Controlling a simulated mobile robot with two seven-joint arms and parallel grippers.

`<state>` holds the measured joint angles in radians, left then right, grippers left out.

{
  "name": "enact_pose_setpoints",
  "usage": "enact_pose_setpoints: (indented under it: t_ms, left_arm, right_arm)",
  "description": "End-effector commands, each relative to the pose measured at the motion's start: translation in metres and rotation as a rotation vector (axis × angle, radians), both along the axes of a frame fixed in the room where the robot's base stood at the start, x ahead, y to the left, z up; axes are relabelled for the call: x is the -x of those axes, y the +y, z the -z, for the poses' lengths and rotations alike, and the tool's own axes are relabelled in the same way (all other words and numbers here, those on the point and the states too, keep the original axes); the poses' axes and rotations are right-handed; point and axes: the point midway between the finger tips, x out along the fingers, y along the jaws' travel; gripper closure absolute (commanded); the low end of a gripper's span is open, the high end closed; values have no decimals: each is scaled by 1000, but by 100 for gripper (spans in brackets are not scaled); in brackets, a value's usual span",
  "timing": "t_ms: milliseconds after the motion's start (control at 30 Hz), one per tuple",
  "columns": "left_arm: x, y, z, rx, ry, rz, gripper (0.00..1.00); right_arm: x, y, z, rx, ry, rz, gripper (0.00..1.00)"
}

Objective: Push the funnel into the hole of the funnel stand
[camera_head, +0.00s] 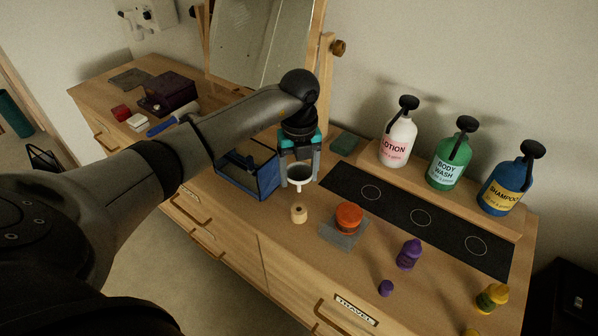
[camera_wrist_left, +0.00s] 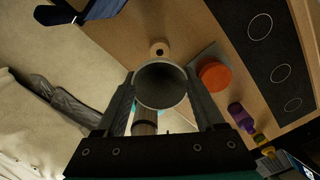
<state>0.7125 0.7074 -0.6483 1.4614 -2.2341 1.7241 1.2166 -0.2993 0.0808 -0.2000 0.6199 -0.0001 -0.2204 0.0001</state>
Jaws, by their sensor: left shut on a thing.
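The funnel (camera_head: 299,173) is a light cup with a dark inside and a short spout pointing down. My left gripper (camera_head: 300,180) is shut on it, one finger on each side. The left wrist view looks into the wide mouth of the funnel (camera_wrist_left: 160,84). The funnel stand (camera_head: 299,214) is a small round wooden block on the dresser top, just below the spout in the head view. In the left wrist view the stand (camera_wrist_left: 159,48) shows a dark hole in its top, beyond the funnel rim. Funnel and stand look apart. My right gripper is not in view.
A blue-edged open box (camera_head: 262,186) stands left of the gripper. An orange-red jar (camera_head: 348,217) sits on a grey pad (camera_head: 341,235) right of the stand. A purple bottle (camera_head: 408,254) is farther right. Lotion (camera_head: 397,143), body wash (camera_head: 446,170) and shampoo (camera_head: 505,190) bottles stand behind.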

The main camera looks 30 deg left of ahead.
Motion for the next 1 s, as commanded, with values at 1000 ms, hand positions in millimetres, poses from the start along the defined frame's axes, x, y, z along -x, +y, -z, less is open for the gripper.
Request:
enact_pose_setpoints:
  t_ms: [1000]
  left_arm:
    - [0, 0, 54, 0, 0, 0, 80]
  right_arm:
    - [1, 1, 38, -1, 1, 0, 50]
